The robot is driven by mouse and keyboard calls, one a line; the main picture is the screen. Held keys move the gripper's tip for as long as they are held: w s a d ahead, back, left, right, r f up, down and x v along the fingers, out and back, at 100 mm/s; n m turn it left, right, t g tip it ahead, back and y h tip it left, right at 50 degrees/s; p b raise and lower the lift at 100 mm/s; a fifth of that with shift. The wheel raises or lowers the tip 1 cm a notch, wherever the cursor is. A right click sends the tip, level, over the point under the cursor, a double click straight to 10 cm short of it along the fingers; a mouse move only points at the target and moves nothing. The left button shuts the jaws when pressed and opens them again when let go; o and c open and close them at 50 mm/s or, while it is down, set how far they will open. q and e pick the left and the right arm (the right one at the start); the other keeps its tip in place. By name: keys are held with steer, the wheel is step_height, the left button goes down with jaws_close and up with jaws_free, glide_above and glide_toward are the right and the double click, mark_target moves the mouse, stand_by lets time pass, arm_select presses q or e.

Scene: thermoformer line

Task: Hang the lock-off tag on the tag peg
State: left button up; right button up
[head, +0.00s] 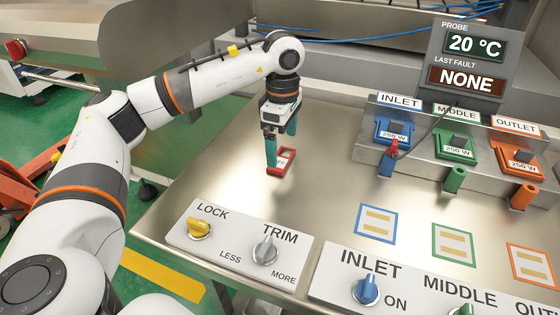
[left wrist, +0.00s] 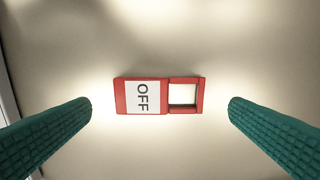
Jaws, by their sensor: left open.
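The lock-off tag (head: 286,167) is a red piece with a white panel reading OFF and a square opening at one end. It lies flat on the metal table. In the left wrist view the tag (left wrist: 128,95) lies between the two green fingers, with a gap on each side. My left gripper (head: 281,150) points down above the tag, open and empty. The finger hides part of the tag in the head view. I cannot make out the tag peg in either view. My right gripper is not in view.
A panel with a yellow LOCK knob (head: 199,228) and a TRIM knob (head: 265,250) lies in front. The blue INLET (head: 392,131), green MIDDLE (head: 456,147) and orange OUTLET (head: 519,160) units stand right, below a display (head: 467,60). The table (head: 325,190) is clear around the tag.

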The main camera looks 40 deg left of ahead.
mark_target(282, 158)
arm_select(q)
step_height(282, 158, down, 3)
steer(key=shift+a+f, duration=0.1)
steer(key=shift+f, duration=0.1)
steer(key=shift+c, duration=0.3)
steer(key=c, duration=0.8)
